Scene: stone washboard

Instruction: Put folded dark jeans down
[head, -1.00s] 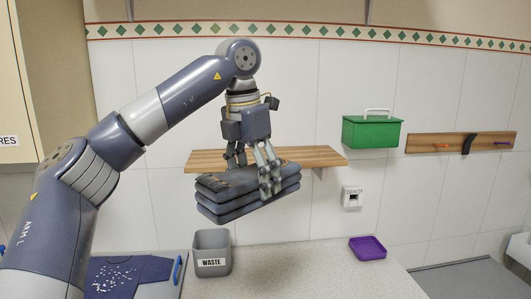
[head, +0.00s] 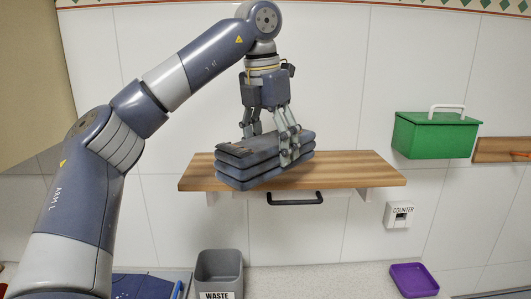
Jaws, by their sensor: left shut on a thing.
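The folded dark jeans (head: 240,165) are a grey-blue stack of several layers near the middle of the head view. My left gripper (head: 268,150) points down from above and is shut on the jeans, its fingers at their sides. The jeans overlap the wooden wall shelf (head: 355,170) in the picture, over its left half. I cannot tell whether they touch the shelf. The right part of the shelf is bare. My right gripper is not in view.
A black bar handle (head: 295,200) shows under the shelf. A green box (head: 430,137) with a handle is right of it. Blue cloth (head: 143,287) lies lower left.

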